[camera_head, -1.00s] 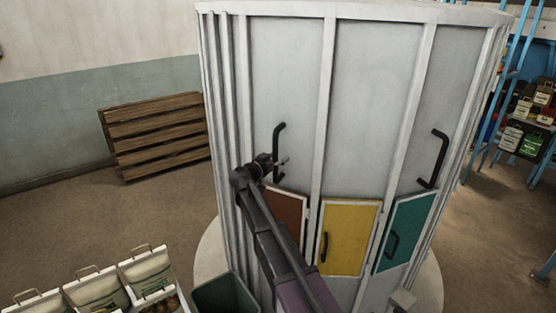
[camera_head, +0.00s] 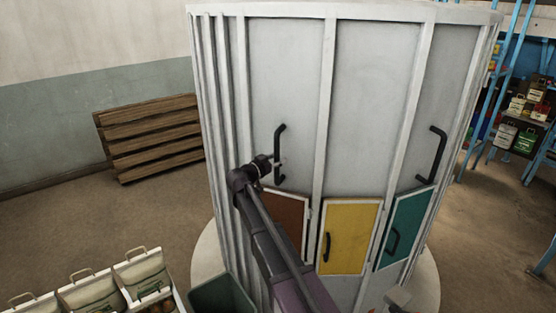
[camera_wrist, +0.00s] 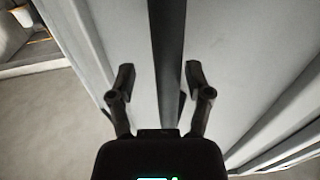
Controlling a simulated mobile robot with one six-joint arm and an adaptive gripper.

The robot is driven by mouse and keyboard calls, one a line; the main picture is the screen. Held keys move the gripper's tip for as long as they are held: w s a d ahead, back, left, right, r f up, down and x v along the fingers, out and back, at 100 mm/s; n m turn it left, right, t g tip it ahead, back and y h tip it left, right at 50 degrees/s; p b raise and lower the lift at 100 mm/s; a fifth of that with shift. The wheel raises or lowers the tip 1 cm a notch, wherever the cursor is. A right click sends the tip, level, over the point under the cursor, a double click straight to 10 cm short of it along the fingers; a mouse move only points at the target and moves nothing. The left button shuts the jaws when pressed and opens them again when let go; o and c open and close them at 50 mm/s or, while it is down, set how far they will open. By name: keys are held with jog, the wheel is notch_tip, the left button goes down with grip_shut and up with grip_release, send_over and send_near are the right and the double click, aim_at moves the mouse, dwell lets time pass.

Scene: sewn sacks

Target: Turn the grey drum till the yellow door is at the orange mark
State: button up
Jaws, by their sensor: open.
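The grey drum (camera_head: 375,90) stands upright in the middle of the head view. Its yellow door (camera_head: 350,237) is low on the front, between a brown door (camera_head: 291,218) and a green door (camera_head: 406,228). Black upright handles are on the panels above, one at the left (camera_head: 279,152) and one at the right (camera_head: 438,155). My gripper (camera_head: 274,163) is at the left handle. In the wrist view its fingers (camera_wrist: 160,85) are apart, with the dark handle bar (camera_wrist: 168,45) running between them. I cannot make out whether they touch it. I see no orange mark.
A wooden slatted rack (camera_head: 150,138) leans by the back wall. Bags in white bins (camera_head: 143,275) and a dark green bin (camera_head: 222,295) are at the front left. Blue shelving (camera_head: 505,85) with goods stands at the right. Floor (camera_head: 60,225) is bare at left.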

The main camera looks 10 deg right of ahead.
jog(key=v, duration=1.1)
jog(key=shift+s+a, duration=0.15)
jog(key=shift+s, duration=0.15)
jog(key=s+d+f+n+g+y+b, duration=0.2)
jog(key=s+d+f+g+y+b, duration=0.15)
jog(key=s+d+f, duration=0.5)
jog(key=s+d+f+n+g+y+b, duration=0.2)
jog(key=s+d+f+g+b, duration=0.25)
jog(key=f, duration=0.75)
jog(key=s+f+n+g+y+b, duration=0.3)
jog(key=s+f+n+y+b, duration=0.2)
jog(key=s+f+y, duration=0.3)
jog(key=s+a+f+n, duration=0.1)
jog(key=s+f, duration=0.2)
jog(key=s, duration=0.4)
jog(key=shift+f+y, duration=0.2)
jog(key=shift+y, duration=0.15)
jog(key=shift+c, duration=0.6)
